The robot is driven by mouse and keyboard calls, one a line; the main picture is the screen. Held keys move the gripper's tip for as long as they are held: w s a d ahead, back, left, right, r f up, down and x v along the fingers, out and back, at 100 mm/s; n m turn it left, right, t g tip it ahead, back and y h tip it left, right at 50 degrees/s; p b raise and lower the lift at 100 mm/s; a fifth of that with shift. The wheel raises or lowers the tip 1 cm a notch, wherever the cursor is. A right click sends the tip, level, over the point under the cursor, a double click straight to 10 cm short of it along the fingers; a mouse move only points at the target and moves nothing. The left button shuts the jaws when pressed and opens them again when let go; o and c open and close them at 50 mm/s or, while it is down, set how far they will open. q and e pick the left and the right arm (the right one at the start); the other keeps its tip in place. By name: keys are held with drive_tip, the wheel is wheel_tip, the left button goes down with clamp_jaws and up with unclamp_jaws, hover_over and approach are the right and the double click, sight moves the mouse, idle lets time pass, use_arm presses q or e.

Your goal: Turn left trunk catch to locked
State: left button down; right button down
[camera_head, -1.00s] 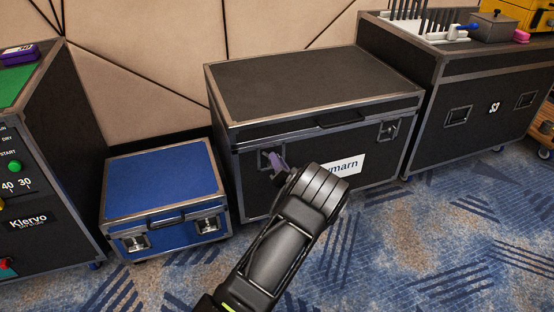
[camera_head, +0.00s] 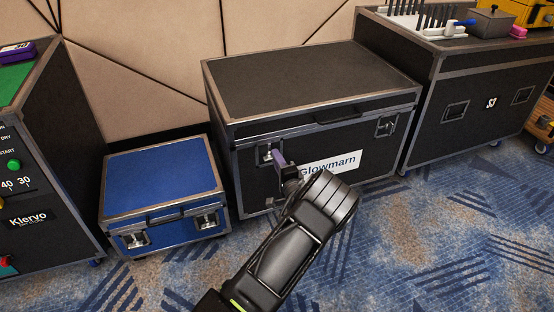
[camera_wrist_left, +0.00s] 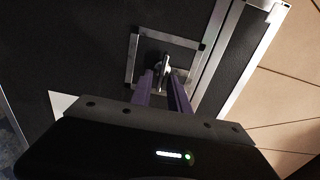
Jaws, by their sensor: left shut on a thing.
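The large black trunk (camera_head: 310,85) with silver edges stands closed against the wall, with a white label reading "Glowmarn" (camera_head: 332,164) on its front. Its left catch (camera_head: 264,152) sits in a square metal frame and is partly hidden by my left gripper (camera_head: 279,160). In the left wrist view, my purple fingers (camera_wrist_left: 164,82) are shut on the small metal turn piece of the catch (camera_wrist_left: 163,66), inside its frame. The trunk's right catch (camera_head: 386,127) shows clear of my arm. My right gripper is in neither view.
A small blue case (camera_head: 162,180) stands left of the trunk. A "Klervo" panel cabinet (camera_head: 40,170) is at far left. A black case (camera_head: 470,120) with tools on top stands to the right. Patterned carpet (camera_head: 430,240) lies open in front.

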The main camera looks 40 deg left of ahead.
use_arm(q)
drive_tip(key=shift+f, duration=0.1)
idle(0.4)
drive_tip(key=c, duration=1.6)
unclamp_jaws()
drive_tip(key=shift+d, duration=0.1)
drive_tip(key=p+v, duration=0.2)
drive_tip(key=v, duration=0.5)
drive_tip(key=shift+s+d, duration=0.25)
drive_tip(key=shift+d, duration=0.05)
